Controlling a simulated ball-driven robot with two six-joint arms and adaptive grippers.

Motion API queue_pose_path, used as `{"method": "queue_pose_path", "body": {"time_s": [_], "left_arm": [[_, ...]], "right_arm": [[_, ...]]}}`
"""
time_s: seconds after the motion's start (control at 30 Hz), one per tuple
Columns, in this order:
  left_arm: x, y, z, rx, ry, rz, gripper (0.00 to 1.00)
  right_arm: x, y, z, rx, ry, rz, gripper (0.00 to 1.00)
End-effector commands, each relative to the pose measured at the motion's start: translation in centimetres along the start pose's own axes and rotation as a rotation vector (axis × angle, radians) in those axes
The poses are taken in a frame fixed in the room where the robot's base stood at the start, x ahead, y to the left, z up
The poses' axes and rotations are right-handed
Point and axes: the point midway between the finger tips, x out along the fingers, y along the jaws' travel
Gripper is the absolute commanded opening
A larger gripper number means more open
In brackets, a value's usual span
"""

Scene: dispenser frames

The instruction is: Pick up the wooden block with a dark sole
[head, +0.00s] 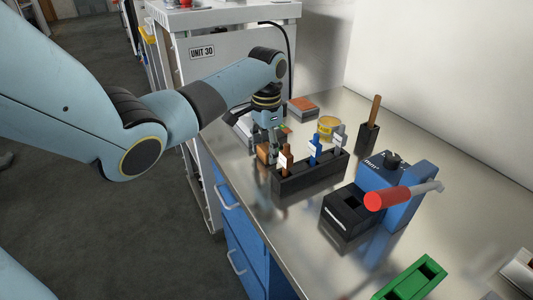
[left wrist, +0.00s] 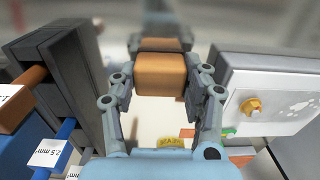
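The wooden block (head: 263,153) is orange-brown and sits at the left edge of the metal bench, beside the black rack. My left gripper (head: 267,143) points down over it. In the left wrist view the block (left wrist: 161,76) fills the space between the two fingertips (left wrist: 161,70), and the pads appear to touch both its sides. Its dark sole cannot be made out clearly. Whether the block is clear of the bench cannot be told. My right gripper is in neither view.
The black rack (head: 309,178) with labelled handles stands close beside the gripper. A yellow tape roll (head: 329,127), a block with a reddish top (head: 302,105) and a dark holder with a wooden stick (head: 367,136) stand behind. A blue device (head: 399,190) with a red-handled lever and a green tray (head: 413,281) are nearer.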

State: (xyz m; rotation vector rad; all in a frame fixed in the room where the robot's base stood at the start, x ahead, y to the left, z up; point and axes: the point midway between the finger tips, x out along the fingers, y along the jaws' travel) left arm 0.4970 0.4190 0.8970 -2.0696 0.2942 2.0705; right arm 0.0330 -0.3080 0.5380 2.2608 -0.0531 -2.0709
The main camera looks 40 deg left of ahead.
Motion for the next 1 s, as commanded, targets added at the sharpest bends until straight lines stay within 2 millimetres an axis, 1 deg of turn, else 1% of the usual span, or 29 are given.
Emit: {"method": "queue_pose_path", "body": {"time_s": [0.03, 0.17, 0.2, 0.37, 0.47, 0.57, 0.8, 0.9, 1.0], "left_arm": [[0.0, 0.0, 0.0, 0.000, 0.000, 0.000, 0.33], [0.0, 0.0, 0.0, 0.000, 0.000, 0.000, 0.16], [0.0, 0.0, 0.0, 0.000, 0.000, 0.000, 0.15], [-0.1, 0.0, 0.0, 0.000, 0.000, 0.000, 0.15], [-0.5, -0.1, -0.1, 0.000, 0.002, -0.002, 0.15], [-2.0, -0.1, -0.1, 0.000, 0.003, -0.004, 0.15], [-7.1, -0.1, -0.1, 0.000, 0.004, -0.004, 0.15], [-8.7, -0.1, -0.1, 0.000, 0.002, -0.001, 0.15], [-9.7, -0.1, -0.1, 0.000, 0.002, -0.001, 0.15]], "right_arm": [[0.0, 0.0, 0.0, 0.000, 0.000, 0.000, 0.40], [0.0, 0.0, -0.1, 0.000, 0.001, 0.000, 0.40], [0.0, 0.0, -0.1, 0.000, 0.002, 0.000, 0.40], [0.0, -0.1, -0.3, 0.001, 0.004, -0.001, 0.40], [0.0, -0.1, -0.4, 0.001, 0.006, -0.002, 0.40], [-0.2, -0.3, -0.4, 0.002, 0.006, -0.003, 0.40], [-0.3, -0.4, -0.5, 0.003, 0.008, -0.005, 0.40], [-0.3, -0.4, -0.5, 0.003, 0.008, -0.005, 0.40], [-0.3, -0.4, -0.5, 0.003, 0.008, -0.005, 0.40]]}}
